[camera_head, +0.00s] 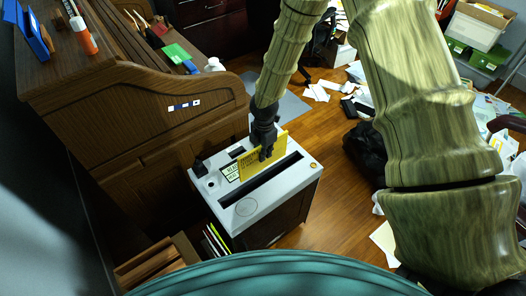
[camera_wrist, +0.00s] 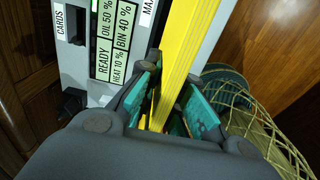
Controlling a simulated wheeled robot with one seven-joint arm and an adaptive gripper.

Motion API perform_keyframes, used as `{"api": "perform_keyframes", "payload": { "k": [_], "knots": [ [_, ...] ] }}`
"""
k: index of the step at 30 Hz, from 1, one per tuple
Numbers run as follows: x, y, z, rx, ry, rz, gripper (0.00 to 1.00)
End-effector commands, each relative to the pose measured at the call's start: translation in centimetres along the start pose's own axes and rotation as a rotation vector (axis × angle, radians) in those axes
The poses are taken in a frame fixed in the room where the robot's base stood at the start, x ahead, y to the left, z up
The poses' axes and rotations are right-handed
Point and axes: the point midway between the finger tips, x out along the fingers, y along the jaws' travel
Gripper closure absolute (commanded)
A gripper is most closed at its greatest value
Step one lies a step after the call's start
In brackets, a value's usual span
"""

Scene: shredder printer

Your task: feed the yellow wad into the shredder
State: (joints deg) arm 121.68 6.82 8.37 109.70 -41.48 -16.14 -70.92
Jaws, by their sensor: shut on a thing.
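The yellow wad (camera_head: 251,165) is a flat stack of yellow sheets, held upright over the shredder's top. My gripper (camera_head: 266,152) is shut on it from above. In the wrist view the wad (camera_wrist: 183,45) shows edge-on between the teal finger pads of my gripper (camera_wrist: 172,108). The shredder (camera_head: 228,205) is a grey-white box with a long dark feed slot (camera_head: 262,181) across its top. The wad is beside the slot's far side in the head view; whether its lower edge touches the top cannot be told.
A wooden roll-top desk (camera_head: 150,125) stands left of the shredder. Papers litter the wooden floor, and a black bag (camera_head: 366,150) lies to the right. A wire basket (camera_wrist: 262,125) shows in the wrist view. The shredder's label panel (camera_wrist: 113,35) is beside the wad.

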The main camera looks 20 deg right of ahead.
Motion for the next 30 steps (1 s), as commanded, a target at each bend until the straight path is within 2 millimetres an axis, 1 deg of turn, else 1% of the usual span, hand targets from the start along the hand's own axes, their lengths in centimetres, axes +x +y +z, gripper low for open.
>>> {"api": "perform_keyframes", "payload": {
  "k": [2,3,30],
  "knots": [
    [-0.2,0.0,0.0,-0.001,0.0,0.0,1.0],
    [0.2,0.0,-0.1,-0.001,0.0,0.0,1.0],
    [6.2,0.1,-0.2,-0.001,0.0,0.0,1.0]
  ]
}}
